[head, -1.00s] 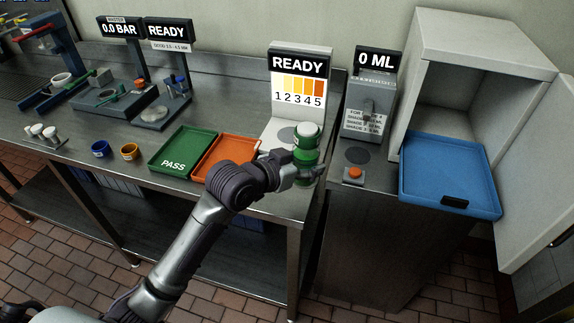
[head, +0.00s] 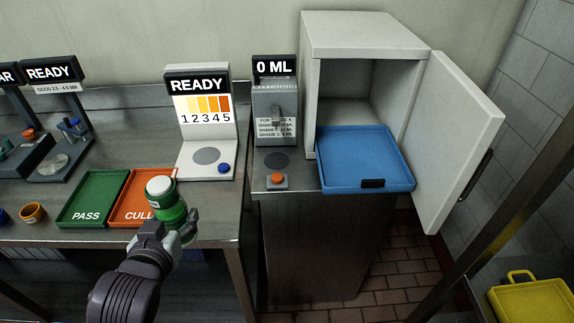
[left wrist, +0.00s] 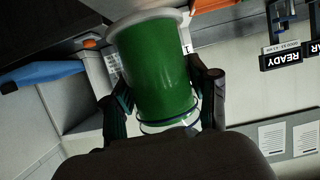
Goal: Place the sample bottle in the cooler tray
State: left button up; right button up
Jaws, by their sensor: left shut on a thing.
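The sample bottle (head: 168,205) is green with a white cap. My left gripper (head: 172,232) is shut around it and holds it upright in front of the orange CULL tray. In the left wrist view the bottle (left wrist: 155,70) fills the space between the two fingers. The blue cooler tray (head: 365,158) sticks out of the open white cooler (head: 312,80) to the right, apart from the bottle, and looks empty. Its front has a black handle. My right gripper is not in view.
The cooler door (head: 460,140) stands open at the right. Left of the cooler are the 0 ML dispenser (head: 275,105) with an orange button and the READY shade station (head: 205,120). The green PASS tray (head: 92,198) lies farther left. A yellow tray (head: 535,305) shows at lower right.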

aim_at(358, 158)
jog(key=i+l+z, duration=0.1)
jog(key=z, duration=0.2)
jog(key=i+z, duration=0.3)
jog(key=z, duration=0.6)
